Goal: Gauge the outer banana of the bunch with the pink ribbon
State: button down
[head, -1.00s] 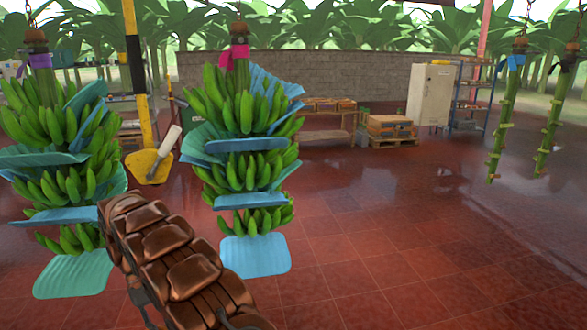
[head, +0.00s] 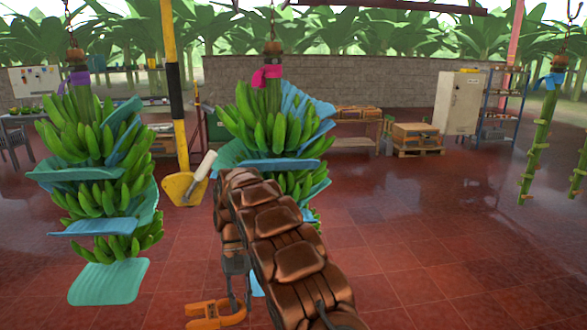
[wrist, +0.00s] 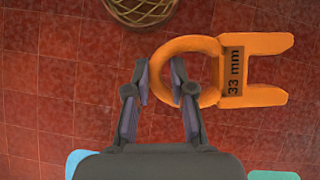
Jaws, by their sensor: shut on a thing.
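The bunch with the pink ribbon (head: 268,76) hangs at the middle of the head view, with green bananas (head: 262,128) in tiers and blue sheets between them. My arm covers much of its lower part. My gripper (wrist: 160,82) is shut on one side of the ring of an orange gauge (wrist: 262,43) marked "33 mm". The gauge has a round ring and a two-pronged fork end. It also shows low in the head view (head: 204,323), below and left of the bunch and apart from it. No banana is in the gauge.
A bunch with a purple ribbon (head: 78,78) hangs at the left. A yellow and black post (head: 171,75) stands between the bunches. A woven basket (wrist: 143,8) is at the wrist view's top edge. Bare stems (head: 541,130) hang at the right. The red floor at right is clear.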

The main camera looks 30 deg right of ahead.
jog(key=shift+s+d+r+m+t+y, duration=0.1)
jog(key=shift+d+r+m+y, duration=0.1)
jog(key=shift+d+r+m, duration=0.25)
jog(key=shift+s+d+r+m+t+y, duration=0.1)
jog(key=shift+s+d+r+m+y, duration=0.1)
jog(key=shift+r, duration=0.45)
jog(key=shift+s+d+r+m+t+y, duration=0.1)
jog(key=shift+d+r+m+y, duration=0.1)
jog(key=shift+d+r+m, duration=0.25)
jog(key=shift+s+d+r+m+t+y, duration=0.2)
jog(key=shift+d+r+m, duration=0.25)
jog(key=shift+r, duration=0.3)
jog(key=shift+s+d+r+m+t+y, duration=0.2)
jog(key=shift+d+r+m+y, duration=0.2)
jog(key=shift+r, duration=0.4)
jog(key=shift+s+d+r+m+t+y, duration=0.1)
jog(key=shift+s+d+r+m+y, duration=0.1)
jog(key=shift+d+r+m, duration=0.4)
jog(key=shift+s+r, duration=0.1)
jog(key=shift+r, duration=0.2)
jog(key=shift+s+d+r+m, duration=0.15)
jog(key=shift+d+r+m, duration=0.05)
jog(key=shift+m, duration=0.05)
jog(key=shift+s+d+r, duration=0.1)
jog(key=shift+s+d+m+y, duration=0.2)
jog(key=shift+m+y, duration=0.1)
jog(key=shift+m, duration=0.1)
jog(key=shift+s+d+r+m+t, duration=0.25)
jog(key=shift+d+r+m+t, duration=0.2)
jog(key=shift+r, duration=0.2)
